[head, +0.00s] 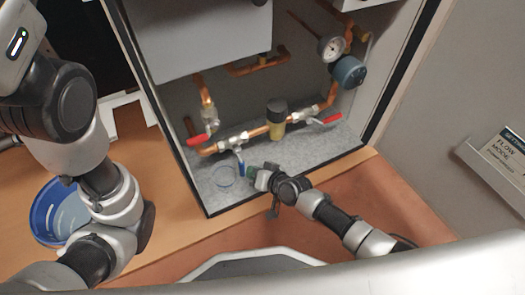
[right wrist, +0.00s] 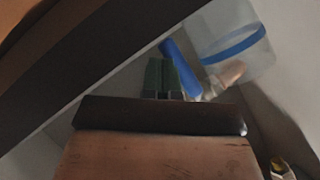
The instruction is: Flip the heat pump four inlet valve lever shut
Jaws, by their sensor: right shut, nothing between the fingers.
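Inside the open cabinet, copper pipes carry valves with lever handles. I cannot tell from markings which is the inlet of pump four. Two red levers stand on other valves, at the left (head: 198,139) and at the right (head: 328,120).
The cabinet's dark front edge (head: 285,186) runs beneath my right wrist. A blue tub (head: 45,212) stands at the left.

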